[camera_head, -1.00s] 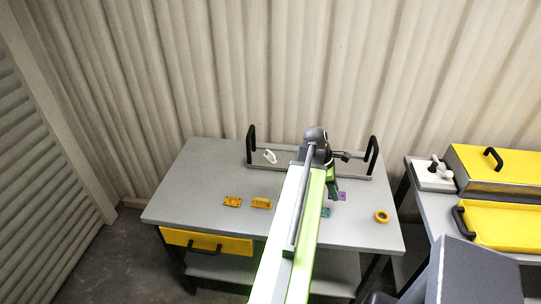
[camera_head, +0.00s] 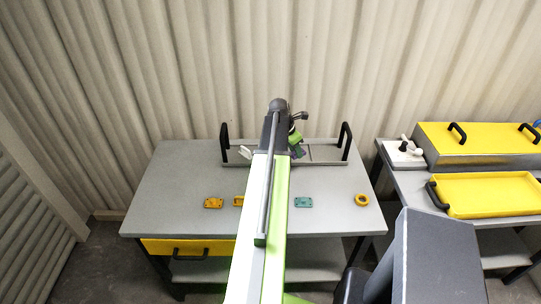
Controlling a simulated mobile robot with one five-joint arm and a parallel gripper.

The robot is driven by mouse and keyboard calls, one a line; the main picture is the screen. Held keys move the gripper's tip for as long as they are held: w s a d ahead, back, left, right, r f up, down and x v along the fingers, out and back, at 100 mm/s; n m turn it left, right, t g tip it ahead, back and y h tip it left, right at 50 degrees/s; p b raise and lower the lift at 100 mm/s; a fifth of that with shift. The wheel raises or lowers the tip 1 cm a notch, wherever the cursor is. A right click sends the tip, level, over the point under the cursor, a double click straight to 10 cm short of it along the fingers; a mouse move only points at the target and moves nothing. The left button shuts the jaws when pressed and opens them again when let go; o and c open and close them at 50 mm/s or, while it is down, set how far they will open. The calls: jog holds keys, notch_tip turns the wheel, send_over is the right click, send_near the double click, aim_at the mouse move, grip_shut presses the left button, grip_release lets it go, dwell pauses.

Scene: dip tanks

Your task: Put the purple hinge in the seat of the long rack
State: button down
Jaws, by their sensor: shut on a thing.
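The purple hinge (camera_head: 299,153) is a small dark-looking piece at the tips of my gripper (camera_head: 297,149). My gripper is shut on it, over the right half of the long rack. The long rack (camera_head: 326,153) is a grey tray with an upright black handle at each end, at the back of the grey table. My arm hides the middle of the rack, and I cannot make out the seat clearly. I cannot tell whether the hinge touches the rack.
A white piece (camera_head: 245,152) is at the rack's left end. A second bench with a yellow-lidded tank (camera_head: 480,140) and yellow tray (camera_head: 485,193) stands right.

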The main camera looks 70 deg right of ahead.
jog(key=w+d+n, duration=0.2)
jog(key=d+n, duration=0.1)
jog(key=d, duration=0.3)
jog(key=shift+t+h, duration=0.4)
jog(key=w+f+b, duration=0.2)
jog(key=w, duration=0.1)
jog(key=w+f+b, duration=0.2)
jog(key=w, duration=0.2)
jog(key=w+d+f+b, duration=0.1)
jog(key=w+f+b, duration=0.1)
jog(key=w, duration=0.2)
jog(key=shift+d+f+b, duration=0.1)
jog(key=shift+f+b, duration=0.05)
jog(key=shift+b, duration=0.25)
jog(key=shift+w, duration=0.45)
notch_tip(320, 180, down, 4)
jog(key=b, duration=0.4)
jog(key=shift+f, duration=0.25)
jog(key=c, duration=1)
grip_release()
jog(key=shift+r, duration=0.1)
jog(key=shift+o, duration=0.2)
jog(key=shift+r, duration=0.1)
